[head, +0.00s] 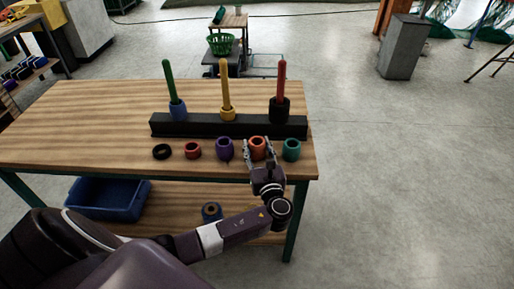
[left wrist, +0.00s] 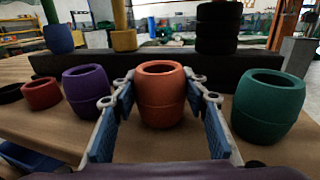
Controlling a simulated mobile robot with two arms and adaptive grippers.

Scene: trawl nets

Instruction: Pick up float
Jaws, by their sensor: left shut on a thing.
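An orange barrel-shaped float (head: 258,146) with a hole in its top is upright at the table's front right. It also fills the middle of the left wrist view (left wrist: 161,103). My left gripper (head: 259,152) is shut on it, with one blue-padded finger at each side. A purple float (head: 224,148) stands to its left and a teal float (head: 291,150) to its right. A smaller red float (head: 193,150) and a flat black ring (head: 162,152) lie further left. I cannot tell whether the orange float touches the table. My right gripper is not in view.
Behind the row, a black rack (head: 200,127) holds green, yellow and red pegs, with blue, yellow and black pieces at their feet. The table's left part is clear.

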